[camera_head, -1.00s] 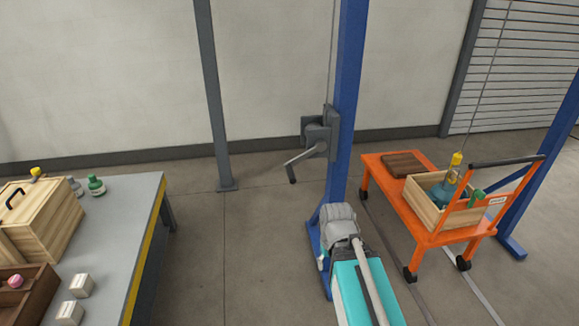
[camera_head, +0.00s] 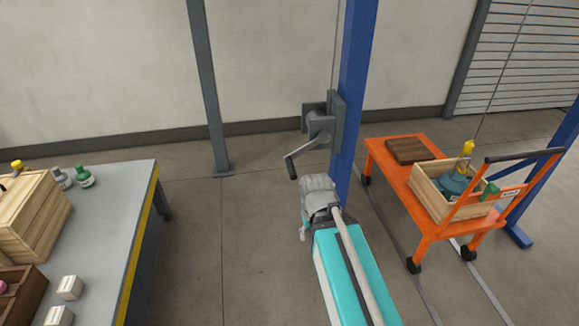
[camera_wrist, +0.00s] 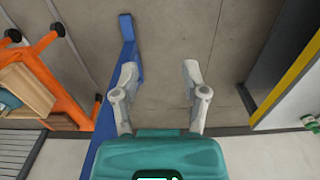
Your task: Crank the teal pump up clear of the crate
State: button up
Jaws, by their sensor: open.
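The teal pump (camera_head: 453,186) sits low in a wooden crate (camera_head: 437,203), with a yellow hook block (camera_head: 468,148) and cable above it. The grey winch (camera_head: 320,124) is on the blue post (camera_head: 352,100). Its crank handle (camera_head: 304,151) slants down to the left, ending in a dark grip (camera_head: 292,169). My gripper (camera_wrist: 160,72) is open and empty in the wrist view, fingers apart over bare floor. In the head view my grey wrist is just below and right of the crank grip; the fingers are not clearly seen there. The crank is not in the wrist view.
The crate stands on an orange cart (camera_head: 400,192) with a brown board (camera_head: 409,151) and a green item (camera_head: 490,190). A grey workbench (camera_head: 110,210) with a wooden box (camera_head: 35,210) is at the left. A grey post (camera_head: 207,90) stands behind. Floor between bench and blue post is clear.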

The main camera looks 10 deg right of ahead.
jog(key=shift+o, duration=1.1)
jog(key=shift+w, duration=0.1)
jog(key=w+a+f+n+t+h+b, duration=0.1)
jog(key=w+f+h+b, duration=0.1)
jog(key=w+h+b, duration=0.4)
jog(key=w+a+f+n+t+h+b, duration=0.1)
jog(key=w+f+h+b, duration=0.2)
jog(key=w, duration=0.5)
jog(key=w+a+r+n+t+h+b, duration=0.2)
jog(key=w+a+r+t+h+b, duration=0.2)
jog(key=w+a, duration=0.6)
notch_tip(320, 180, up, 2)
jog(key=a+h+b, duration=0.1)
jog(key=h+b, duration=0.2)
jog(key=shift+a+r+t, duration=0.2)
jog(key=shift+a+t, duration=0.05)
jog(key=shift+t, duration=0.15)
jog(key=shift+w+d, duration=0.15)
